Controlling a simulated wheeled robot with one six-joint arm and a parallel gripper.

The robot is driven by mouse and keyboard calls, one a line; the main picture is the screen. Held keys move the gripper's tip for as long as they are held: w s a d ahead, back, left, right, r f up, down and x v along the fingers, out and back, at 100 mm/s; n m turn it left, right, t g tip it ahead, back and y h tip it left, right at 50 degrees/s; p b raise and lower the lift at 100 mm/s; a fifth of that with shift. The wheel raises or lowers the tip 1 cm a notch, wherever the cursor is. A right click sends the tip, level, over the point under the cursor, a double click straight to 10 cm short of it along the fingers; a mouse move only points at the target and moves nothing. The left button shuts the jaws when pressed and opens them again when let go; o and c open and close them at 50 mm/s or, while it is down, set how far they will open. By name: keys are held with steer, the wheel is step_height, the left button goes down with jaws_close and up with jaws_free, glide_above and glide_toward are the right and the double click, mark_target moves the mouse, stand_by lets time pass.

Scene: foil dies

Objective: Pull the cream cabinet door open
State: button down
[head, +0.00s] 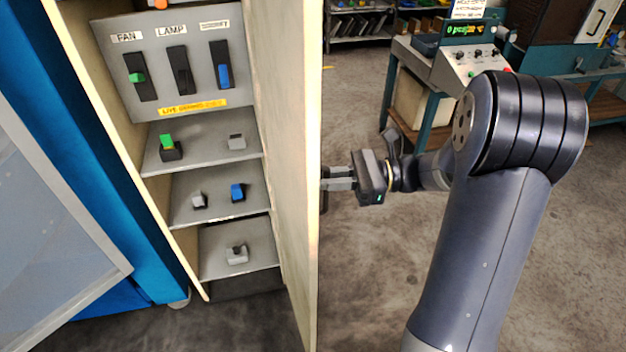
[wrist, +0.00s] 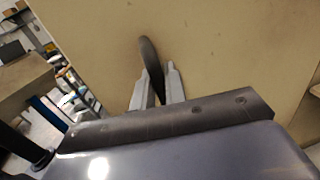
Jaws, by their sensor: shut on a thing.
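The cream cabinet door (head: 285,150) stands swung wide open in the head view, seen nearly edge-on to the right of the cabinet interior. Its outer face (wrist: 210,50) fills most of the wrist view. A dark curved handle (wrist: 152,62) sticks out from that face. My gripper (head: 328,179) is at the outer side of the door, and in the wrist view its two fingers (wrist: 158,88) are shut on the handle. In the head view the handle is mostly hidden by the door edge and the fingers.
Inside the cabinet are a switch panel (head: 180,65) and grey shelves (head: 225,207) with small blocks. A grey translucent panel (head: 50,230) stands at the left. A teal cart (head: 420,68) with a control box stands behind my arm.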

steer(key=shift+w+d, duration=0.15)
steer(key=shift+d, duration=0.1)
steer(key=c, duration=1.5)
jaws_free()
steer(key=shift+c, duration=0.2)
steer(key=d+b, duration=0.2)
steer(key=d, duration=0.8)
steer(key=shift+w+d, duration=0.25)
steer(key=shift+d, duration=0.15)
